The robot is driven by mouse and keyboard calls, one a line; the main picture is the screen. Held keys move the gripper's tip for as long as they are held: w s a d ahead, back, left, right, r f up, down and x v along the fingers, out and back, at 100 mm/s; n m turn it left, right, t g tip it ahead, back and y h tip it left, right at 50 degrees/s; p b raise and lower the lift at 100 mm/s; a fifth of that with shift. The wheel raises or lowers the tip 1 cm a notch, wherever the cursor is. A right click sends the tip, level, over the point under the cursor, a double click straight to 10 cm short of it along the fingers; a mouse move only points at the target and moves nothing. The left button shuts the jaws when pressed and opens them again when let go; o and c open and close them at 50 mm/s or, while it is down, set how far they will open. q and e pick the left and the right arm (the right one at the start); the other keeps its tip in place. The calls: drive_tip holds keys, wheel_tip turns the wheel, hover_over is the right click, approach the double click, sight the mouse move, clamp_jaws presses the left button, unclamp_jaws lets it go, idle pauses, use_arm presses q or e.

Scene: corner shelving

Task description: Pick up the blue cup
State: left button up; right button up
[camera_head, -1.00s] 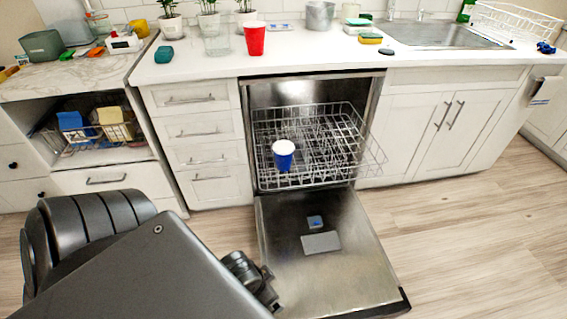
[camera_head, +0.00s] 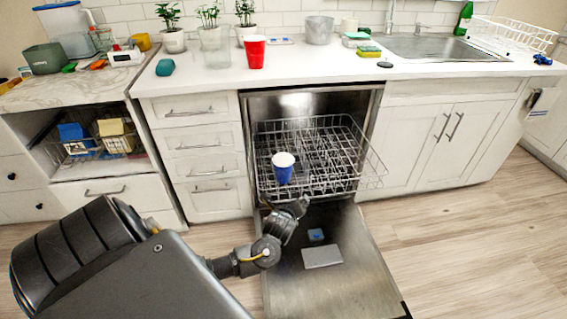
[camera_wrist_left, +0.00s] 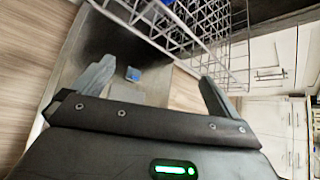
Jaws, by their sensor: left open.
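The blue cup (camera_head: 283,171) has a white top and stands upright at the front left of the dishwasher's wire rack (camera_head: 330,178). Only a small blue patch at the top edge of the left wrist view, likely the cup, shows there. My left gripper (camera_head: 298,206) is just below and right of the cup, near the rack's front edge, and apart from the cup. In the left wrist view its two fingers (camera_wrist_left: 152,80) are spread wide with nothing between them. My right gripper is not in view.
The dishwasher door (camera_head: 340,280) is folded down under my left arm. A grey tablet-like piece (camera_head: 322,256) lies on it. A red cup (camera_head: 255,52) stands on the counter above. The wood floor at right is clear.

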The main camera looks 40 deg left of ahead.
sight(282, 168)
use_arm(q)
drive_tip(key=w+a+r+m+y, duration=0.1)
drive_tip(key=a+r+m, duration=0.1)
drive_tip(key=a, duration=0.1)
drive_tip(key=w+a+r+m+t+y, duration=0.1)
drive_tip(key=w+a+r, duration=0.1)
drive_tip(key=a, duration=0.1)
drive_tip(key=w+a+r+m+y, duration=0.2)
drive_tip(key=shift+a+m, duration=0.3)
drive_tip(key=shift+a, duration=0.1)
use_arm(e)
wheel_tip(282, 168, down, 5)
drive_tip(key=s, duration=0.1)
use_arm(q)
drive_tip(key=b+x, duration=0.2)
drive_tip(key=x, duration=0.3)
drive_tip(key=shift+d, duration=0.1)
drive_tip(key=shift+w+a, duration=0.25)
drive_tip(key=shift+w, duration=0.05)
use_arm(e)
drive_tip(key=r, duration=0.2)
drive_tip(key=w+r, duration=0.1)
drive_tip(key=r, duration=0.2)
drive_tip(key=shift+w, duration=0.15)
